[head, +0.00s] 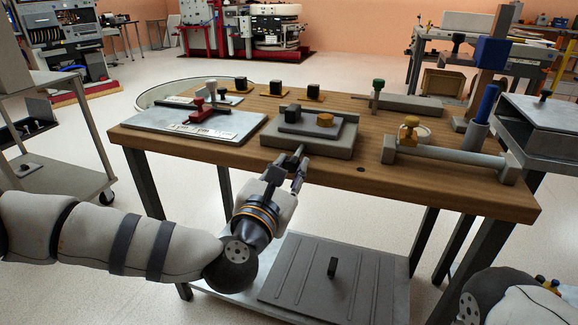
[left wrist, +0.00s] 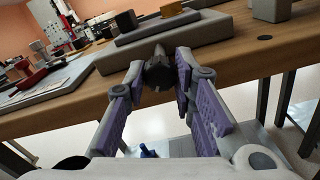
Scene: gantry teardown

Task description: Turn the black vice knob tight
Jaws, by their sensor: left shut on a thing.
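The black vice knob (left wrist: 158,70) shows in the left wrist view as a dark round piece on a short stem, at the front of the grey vice block. In the head view the knob is hidden by my gripper. The grey vice block (head: 308,147) sits at the table's front edge, with a black block (head: 293,110) and a brass-coloured piece (head: 325,120) on top. My left gripper (head: 299,166) reaches up to the block's front from below. Its purple-padded fingers (left wrist: 157,82) are on both sides of the knob, shut on it. My right gripper is out of view.
The wooden table (head: 440,190) also carries a white board with a red clamp (head: 206,110) at left. A grey bar with a brass knob (head: 410,124) lies at right. Several black blocks on yellow bases stand behind. A grey panel (head: 325,280) lies on the lower shelf.

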